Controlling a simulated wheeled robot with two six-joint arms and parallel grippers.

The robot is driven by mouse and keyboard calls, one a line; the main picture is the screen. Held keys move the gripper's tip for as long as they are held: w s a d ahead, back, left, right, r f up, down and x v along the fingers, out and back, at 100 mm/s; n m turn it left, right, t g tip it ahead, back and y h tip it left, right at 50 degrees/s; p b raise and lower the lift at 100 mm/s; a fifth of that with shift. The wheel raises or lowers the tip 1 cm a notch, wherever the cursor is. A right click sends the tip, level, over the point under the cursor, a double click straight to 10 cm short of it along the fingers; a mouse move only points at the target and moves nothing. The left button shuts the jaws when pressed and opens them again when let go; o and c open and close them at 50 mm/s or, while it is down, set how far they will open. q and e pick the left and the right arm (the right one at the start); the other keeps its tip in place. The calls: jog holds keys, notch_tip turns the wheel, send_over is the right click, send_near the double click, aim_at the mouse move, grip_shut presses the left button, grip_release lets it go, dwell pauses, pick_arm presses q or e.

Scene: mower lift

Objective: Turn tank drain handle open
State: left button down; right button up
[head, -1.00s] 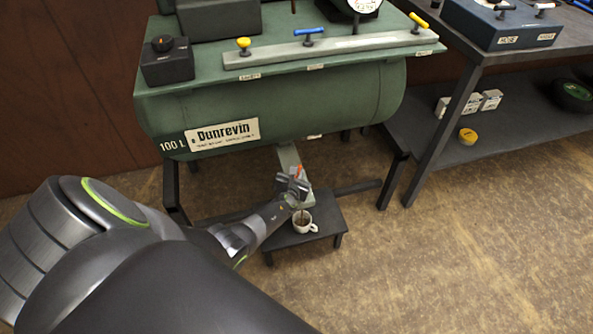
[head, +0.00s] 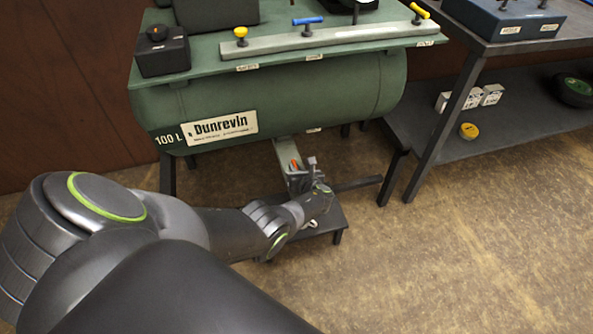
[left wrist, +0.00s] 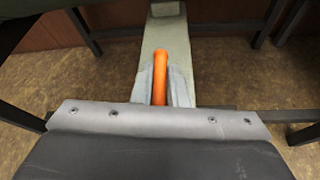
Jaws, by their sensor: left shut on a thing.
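The orange drain handle (head: 294,164) is under the green tank (head: 280,100), in front of a pale grey-green bracket (head: 286,150). In the left wrist view the handle (left wrist: 160,72) points up and away between the two pale fingers. My left gripper (head: 301,174) is shut on the handle. The lower part of the handle and the valve body are hidden by the gripper. My right gripper is not in view.
A low dark stool (head: 327,222) stands under the tank. Dark stand legs (head: 393,180) and a bench with a lower shelf (head: 470,140) are to the right. The front floor is clear.

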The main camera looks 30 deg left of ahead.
pick_arm(q)
jog(key=shift+a, duration=0.1)
jog(key=c, duration=1.5)
grip_release()
jog(key=shift+o, duration=0.2)
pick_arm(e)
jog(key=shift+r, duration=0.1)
